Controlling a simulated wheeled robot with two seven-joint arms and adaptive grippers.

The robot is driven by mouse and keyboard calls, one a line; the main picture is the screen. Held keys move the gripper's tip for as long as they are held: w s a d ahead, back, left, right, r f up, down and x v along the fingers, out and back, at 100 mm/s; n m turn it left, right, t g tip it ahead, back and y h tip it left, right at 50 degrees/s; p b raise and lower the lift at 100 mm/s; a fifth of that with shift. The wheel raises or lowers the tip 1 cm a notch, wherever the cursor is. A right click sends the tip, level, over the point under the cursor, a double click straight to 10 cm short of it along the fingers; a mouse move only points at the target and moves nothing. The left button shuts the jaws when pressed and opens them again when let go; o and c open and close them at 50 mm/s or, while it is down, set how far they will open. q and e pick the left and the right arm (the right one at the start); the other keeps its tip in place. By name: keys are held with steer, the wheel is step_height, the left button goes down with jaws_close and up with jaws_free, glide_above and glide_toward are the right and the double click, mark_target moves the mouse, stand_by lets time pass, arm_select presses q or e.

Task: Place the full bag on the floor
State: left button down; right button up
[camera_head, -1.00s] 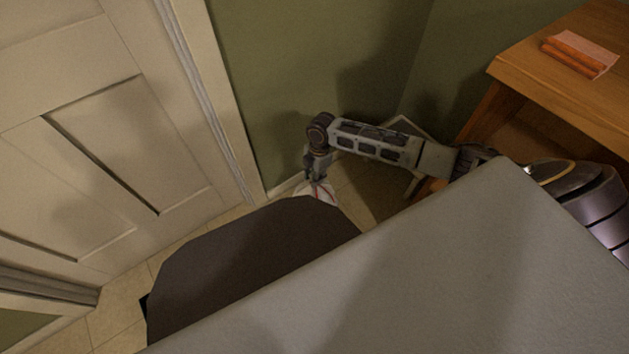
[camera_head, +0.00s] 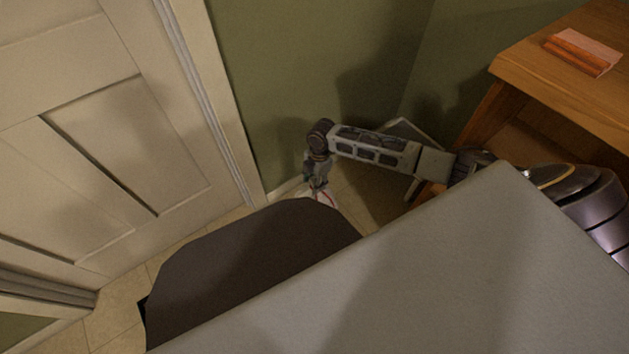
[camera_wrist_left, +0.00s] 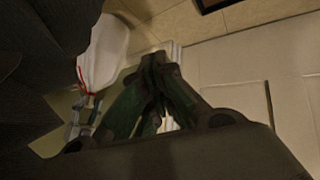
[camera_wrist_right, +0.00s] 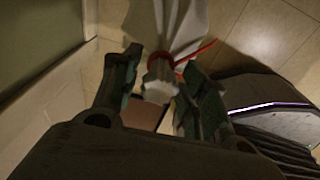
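The full bag is white with a red tie at its gathered neck; it shows in the right wrist view (camera_wrist_right: 180,25), the left wrist view (camera_wrist_left: 104,50) and, partly hidden, the head view (camera_head: 326,199). It is low, near the floor, but its underside is hidden, so contact cannot be told. My right gripper (camera_wrist_right: 160,62) has its fingers apart on either side of the neck, with a small gap at the left finger. It also shows low by the wall in the head view (camera_head: 316,187). My left gripper (camera_wrist_left: 160,58) is shut and empty.
The tiled floor (camera_head: 112,318) shows between the white door (camera_head: 90,130) and my body. A wooden table (camera_head: 570,75) with an orange packet (camera_head: 580,52) stands at the right. A pale-framed object (camera_head: 415,130) stands in the corner behind my right arm. The green wall is close behind the bag.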

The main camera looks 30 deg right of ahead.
arm_select(q)
steer(key=shift+w+r, duration=0.2)
steer(key=shift+w, duration=0.05)
arm_select(e)
steer(key=shift+r, duration=0.1)
steer(key=shift+d+r+p, duration=0.15)
steer(key=shift+r+p, duration=0.6)
steer(key=shift+r, duration=0.7)
steer(key=shift+d+r+p, duration=0.1)
steer(key=shift+r+p, duration=0.3)
steer(key=shift+r, duration=0.8)
steer(key=shift+r+p, duration=0.35)
steer(key=shift+w+d+r, duration=0.1)
steer(key=shift+r, duration=0.25)
arm_select(q)
steer(key=shift+g+y, duration=0.3)
steer(key=shift+s+a+r+p, duration=0.1)
steer(key=shift+a+r, duration=0.05)
steer(key=shift+r, duration=0.6)
steer(key=shift+s+a+r+p, duration=0.1)
steer(key=shift+s+a+r, duration=0.05)
steer(key=shift+r, duration=0.6)
steer(key=shift+s+a+r+p, duration=0.1)
steer(key=shift+a+r, duration=0.05)
steer(key=shift+r, duration=0.6)
arm_select(e)
steer(key=shift+r, duration=0.4)
arm_select(q)
steer(key=shift+f, duration=0.1)
